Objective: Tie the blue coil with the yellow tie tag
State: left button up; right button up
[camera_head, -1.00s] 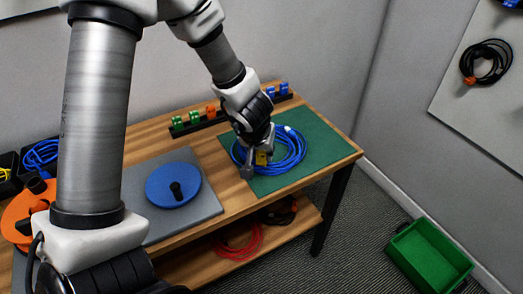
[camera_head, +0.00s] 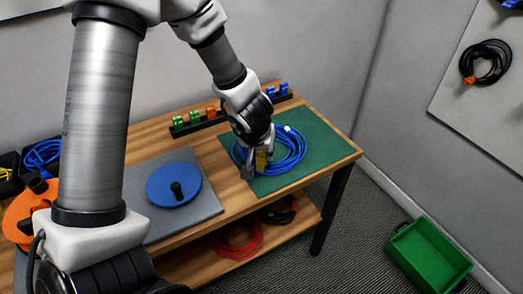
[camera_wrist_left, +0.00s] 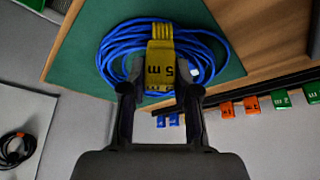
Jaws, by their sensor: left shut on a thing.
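The blue coil (camera_head: 290,152) lies on the green mat (camera_head: 325,145) at the right end of the bench. The yellow tie tag (camera_head: 262,160) is at the coil's left part. In the left wrist view the tag (camera_wrist_left: 160,66) reads "5 m", and its ribbed end lies across the coil's strands (camera_wrist_left: 122,42). I cannot tell whether it goes all the way round them. My left gripper (camera_head: 254,168) points down at the coil and is shut on the tag, with a finger (camera_wrist_left: 159,88) on each side. My right gripper is out of view.
A black rack (camera_head: 200,125) with green, orange and blue tags stands behind the mat. A blue disc (camera_head: 165,192) with a black peg sits on a grey mat to the left. A green bin (camera_head: 430,255) stands on the floor at right. The mat's right side is clear.

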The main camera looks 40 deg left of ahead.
pick_arm(q)
jog(key=shift+f, duration=0.1)
dwell(0.3)
jog(key=o, duration=0.8)
jog(key=shift+o, duration=0.2)
jog(key=v, duration=1.2)
